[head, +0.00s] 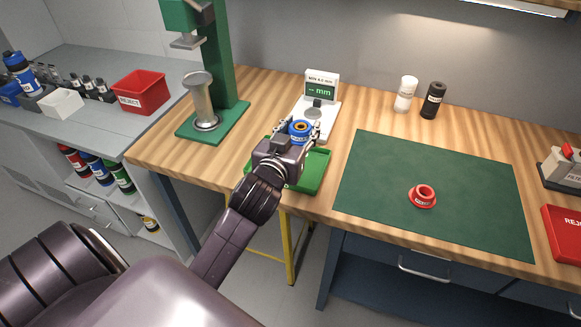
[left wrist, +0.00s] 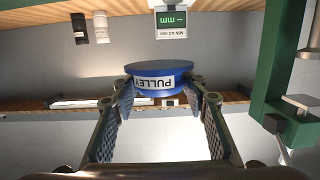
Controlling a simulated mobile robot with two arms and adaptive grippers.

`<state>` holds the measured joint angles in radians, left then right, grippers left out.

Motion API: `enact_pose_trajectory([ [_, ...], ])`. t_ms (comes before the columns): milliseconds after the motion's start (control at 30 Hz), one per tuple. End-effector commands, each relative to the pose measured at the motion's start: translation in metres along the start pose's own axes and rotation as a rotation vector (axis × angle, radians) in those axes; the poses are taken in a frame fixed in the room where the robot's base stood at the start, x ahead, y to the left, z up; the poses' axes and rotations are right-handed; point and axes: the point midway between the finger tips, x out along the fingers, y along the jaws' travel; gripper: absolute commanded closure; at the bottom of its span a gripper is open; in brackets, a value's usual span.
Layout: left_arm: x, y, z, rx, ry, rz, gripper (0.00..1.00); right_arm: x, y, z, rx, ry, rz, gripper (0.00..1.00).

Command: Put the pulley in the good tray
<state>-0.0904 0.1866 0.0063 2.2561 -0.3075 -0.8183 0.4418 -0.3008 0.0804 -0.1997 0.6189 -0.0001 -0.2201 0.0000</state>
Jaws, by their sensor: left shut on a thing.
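The blue pulley (head: 299,128) is held between the fingertips of my left gripper (head: 300,133). In the left wrist view the pulley (left wrist: 158,68) shows a white label reading PULLEY, and both fingers are against its sides. The pulley is in front of the gauge and appears to be above the far part of the green tray (head: 323,165). My gripper and wrist hide part of the tray, and I cannot read a label on it. My right gripper is not in view.
A gauge (head: 321,93) stands just behind the pulley, and a green press (head: 222,80) stands to the left. A red part (head: 423,196) lies on the green mat (head: 380,160). Red reject trays stand at far left (head: 141,92) and right (head: 562,240). Two bottles stand at the back.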

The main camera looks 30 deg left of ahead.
Motion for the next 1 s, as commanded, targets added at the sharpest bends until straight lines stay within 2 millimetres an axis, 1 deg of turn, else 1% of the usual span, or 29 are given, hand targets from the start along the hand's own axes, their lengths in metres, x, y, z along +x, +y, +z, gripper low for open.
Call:
enact_pose_trajectory([
  [33, 0.013, -0.011, -0.012, -0.004, 0.010, -0.025, 0.90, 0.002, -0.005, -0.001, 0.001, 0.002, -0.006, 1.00],
  [133, 0.030, -0.028, -0.026, -0.011, 0.007, -0.065, 0.90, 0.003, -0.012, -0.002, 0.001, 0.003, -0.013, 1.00],
  [200, 0.038, -0.037, -0.033, -0.014, 0.005, -0.084, 0.90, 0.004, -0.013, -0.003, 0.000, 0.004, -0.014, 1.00],
  [300, 0.045, -0.045, -0.039, -0.015, 0.004, -0.101, 0.90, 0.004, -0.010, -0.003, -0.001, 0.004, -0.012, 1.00],
  [367, 0.047, -0.048, -0.037, -0.015, 0.001, -0.107, 0.90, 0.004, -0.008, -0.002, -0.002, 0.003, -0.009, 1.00],
  [467, 0.050, -0.049, -0.022, -0.016, -0.005, -0.110, 0.90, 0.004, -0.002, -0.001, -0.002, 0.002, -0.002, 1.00],
  [600, 0.055, -0.049, 0.015, -0.014, -0.009, -0.110, 0.90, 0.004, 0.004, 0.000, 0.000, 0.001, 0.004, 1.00],
  [800, 0.063, -0.049, 0.067, -0.015, -0.006, -0.110, 0.90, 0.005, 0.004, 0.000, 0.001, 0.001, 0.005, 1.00],
  [900, 0.067, -0.048, 0.090, -0.017, -0.004, -0.109, 0.90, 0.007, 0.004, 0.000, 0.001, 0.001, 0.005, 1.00],
  [1000, 0.069, -0.048, 0.105, -0.016, -0.002, -0.107, 0.90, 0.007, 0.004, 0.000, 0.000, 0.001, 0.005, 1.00],
])
